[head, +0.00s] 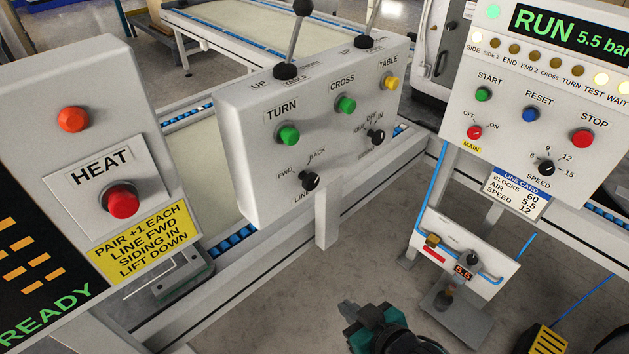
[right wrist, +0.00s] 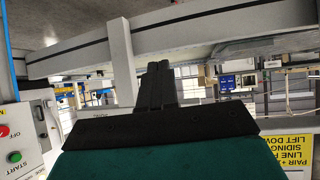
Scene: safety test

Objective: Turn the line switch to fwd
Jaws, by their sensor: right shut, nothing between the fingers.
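The line switch (head: 310,181) is a black rotary knob low on the grey control box in the middle of the head view. FWD is printed at its upper left, BACK at its upper right and LINE below. Its small white mark seems to lean toward BACK, but it is too small to be sure. My right gripper (head: 380,316) is at the bottom of the head view, low and to the right of the switch, apart from the box. In the right wrist view its black fingers (right wrist: 155,85) are together and empty. My left gripper is out of view.
The same box carries green TURN (head: 289,135) and CROSS (head: 345,104) buttons, another black knob (head: 376,137) and two levers on top. A HEAT panel (head: 122,200) stands left, a RUN panel (head: 540,120) right. Conveyor rails run behind. Open floor lies below the box.

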